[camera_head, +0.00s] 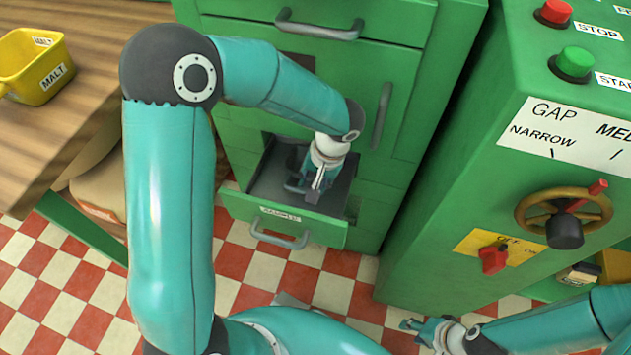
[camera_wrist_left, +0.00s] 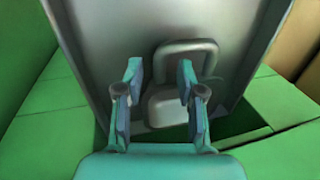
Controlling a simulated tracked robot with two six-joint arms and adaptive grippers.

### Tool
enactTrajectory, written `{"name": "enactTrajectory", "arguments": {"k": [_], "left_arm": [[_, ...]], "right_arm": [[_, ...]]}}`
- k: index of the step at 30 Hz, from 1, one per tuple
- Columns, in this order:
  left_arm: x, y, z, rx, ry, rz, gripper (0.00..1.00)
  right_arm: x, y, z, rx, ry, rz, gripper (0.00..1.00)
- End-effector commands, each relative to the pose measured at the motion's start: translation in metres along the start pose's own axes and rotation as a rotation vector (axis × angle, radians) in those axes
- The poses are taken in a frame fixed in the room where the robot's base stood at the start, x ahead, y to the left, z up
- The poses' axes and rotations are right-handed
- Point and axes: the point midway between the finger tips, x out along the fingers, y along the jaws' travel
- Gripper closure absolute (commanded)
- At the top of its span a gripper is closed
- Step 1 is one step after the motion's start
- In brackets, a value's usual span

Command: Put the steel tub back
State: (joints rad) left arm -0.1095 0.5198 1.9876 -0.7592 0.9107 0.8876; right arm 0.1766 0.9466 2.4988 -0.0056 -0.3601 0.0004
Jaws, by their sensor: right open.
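My left gripper (camera_head: 318,185) is at the opening, over the grey body. In the wrist view its fingers (camera_wrist_left: 160,82) are apart, with the handle behind and partly right of them; I cannot tell if they touch it. My right gripper (camera_head: 424,326) is open and empty, low near the floor.
A green machine (camera_head: 440,200) with a handwheel (camera_head: 563,212) and buttons stands at the right. A wooden table (camera_head: 90,80) with a yellow malt scoop (camera_head: 38,70) is at the left. Checkered floor (camera_head: 330,290) lies clear in front of the cabinet. My left arm hides part of the cabinet.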

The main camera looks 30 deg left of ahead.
Motion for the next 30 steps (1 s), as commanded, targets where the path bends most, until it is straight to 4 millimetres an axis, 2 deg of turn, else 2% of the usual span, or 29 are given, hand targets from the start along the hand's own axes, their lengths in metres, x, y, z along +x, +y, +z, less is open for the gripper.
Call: {"name": "enactTrajectory", "arguments": {"k": [1, 6, 12, 30], "left_arm": [[-0.011, -0.001, -0.001, 0.0, 0.003, 0.0, 0.62], [-0.039, 0.0, -0.001, 0.001, 0.004, 0.001, 0.62], [-0.062, 0.0, 0.0, 0.002, 0.001, 0.0, 0.62], [-0.066, 0.001, 0.0, 0.005, 0.0, 0.001, 0.62]], "right_arm": [[-0.005, -0.002, 0.0, 0.0, 0.0, 0.0, 0.59], [-0.013, -0.005, 0.0, 0.0, 0.0, 0.0, 0.59], [-0.019, -0.007, 0.0, 0.0, 0.0, 0.0, 0.59], [-0.019, -0.007, 0.0, 0.0, 0.0, 0.0, 0.59]]}}
